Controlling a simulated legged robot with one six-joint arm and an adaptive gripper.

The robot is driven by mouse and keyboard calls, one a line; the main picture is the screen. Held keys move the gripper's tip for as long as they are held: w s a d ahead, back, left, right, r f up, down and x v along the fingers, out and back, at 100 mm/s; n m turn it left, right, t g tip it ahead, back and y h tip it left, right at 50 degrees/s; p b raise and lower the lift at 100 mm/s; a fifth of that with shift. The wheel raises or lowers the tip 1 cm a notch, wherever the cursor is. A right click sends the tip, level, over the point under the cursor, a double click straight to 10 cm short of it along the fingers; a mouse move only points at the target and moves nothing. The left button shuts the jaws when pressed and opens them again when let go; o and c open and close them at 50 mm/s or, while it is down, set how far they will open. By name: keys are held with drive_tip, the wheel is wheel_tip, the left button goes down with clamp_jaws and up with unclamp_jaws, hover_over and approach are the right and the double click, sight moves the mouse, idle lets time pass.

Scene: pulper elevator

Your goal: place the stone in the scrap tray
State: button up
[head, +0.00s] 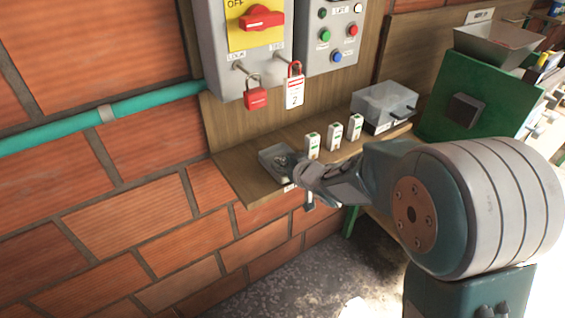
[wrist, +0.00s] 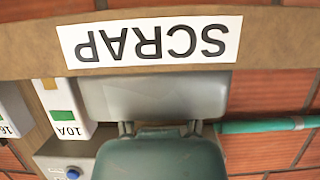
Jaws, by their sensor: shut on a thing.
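The scrap tray (head: 268,156) is a small grey open tray at the left end of the wooden shelf. In the wrist view, which is upside down, its pale grey side (wrist: 155,95) shows beside the shelf edge with the SCRAP label (wrist: 150,41). My gripper (head: 291,164) is at the tray's right side in the head view, with its fingertips over or inside it. It is shut on the stone, a small dark lump that I can barely make out at the fingertips. In the wrist view my gripper's green-grey body (wrist: 160,155) hides the fingertips and the stone.
White fuse blocks (head: 334,136) stand right of the tray, then a clear lidded box (head: 385,102). Above hang a grey switch box (head: 245,75) with a red padlock (head: 256,98) and a white tag (head: 294,92). A brick wall backs the shelf; a green machine (head: 465,100) stands right.

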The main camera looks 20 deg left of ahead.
drive_tip(key=o, duration=0.9)
drive_tip(key=shift+d+r, duration=0.1)
drive_tip(key=shift+r, duration=0.05)
drive_tip(key=v, duration=1.1)
drive_tip(key=shift+s+d, duration=0.3)
drive_tip(key=shift+s, duration=0.05)
